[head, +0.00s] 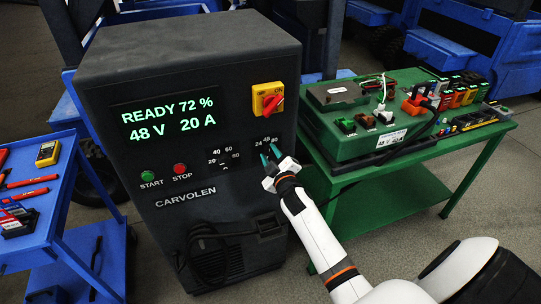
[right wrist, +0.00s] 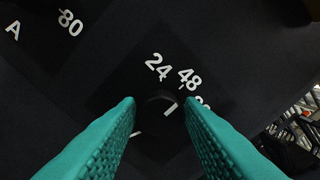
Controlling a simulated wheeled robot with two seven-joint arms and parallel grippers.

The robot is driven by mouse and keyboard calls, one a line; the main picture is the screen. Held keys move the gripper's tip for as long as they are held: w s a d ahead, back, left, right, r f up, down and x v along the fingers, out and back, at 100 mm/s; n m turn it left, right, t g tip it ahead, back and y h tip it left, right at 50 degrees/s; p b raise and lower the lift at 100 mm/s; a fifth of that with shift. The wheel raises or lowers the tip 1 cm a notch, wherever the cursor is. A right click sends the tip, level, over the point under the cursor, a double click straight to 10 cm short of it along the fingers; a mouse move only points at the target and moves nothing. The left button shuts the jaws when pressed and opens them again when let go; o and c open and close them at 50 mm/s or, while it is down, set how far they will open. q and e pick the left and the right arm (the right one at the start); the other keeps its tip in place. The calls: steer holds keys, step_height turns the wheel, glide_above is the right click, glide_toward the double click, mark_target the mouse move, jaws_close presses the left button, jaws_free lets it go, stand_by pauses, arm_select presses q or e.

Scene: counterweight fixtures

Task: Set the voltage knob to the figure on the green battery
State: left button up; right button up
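The charger (head: 190,130) is a dark cabinet whose green display (head: 168,118) reads READY 72 %, 48 V, 20 A. The voltage knob (right wrist: 157,110) is black on black, with figures 24, 48 and a partly hidden third around it. Its white mark points up and right, toward 48. My right gripper (head: 269,157) is at this knob; in the right wrist view its teal fingers (right wrist: 160,108) stand open on either side, seemingly without pressing on it. The green battery (head: 370,125) sits on the green cart, and its white label (head: 391,138) appears to read 48 V. My left gripper is out of view.
A second dial (head: 223,158) with 20, 40, 60, 80 is left of the voltage knob. A red-yellow switch (head: 268,99) is above; green START (head: 147,176) and red STOP (head: 180,169) buttons are lower left. A blue tool cart (head: 62,215) stands left, the green cart (head: 395,205) right.

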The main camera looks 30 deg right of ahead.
steer(key=shift+o, duration=1.3)
steer(key=b+v, duration=0.2)
steer(key=v, duration=1)
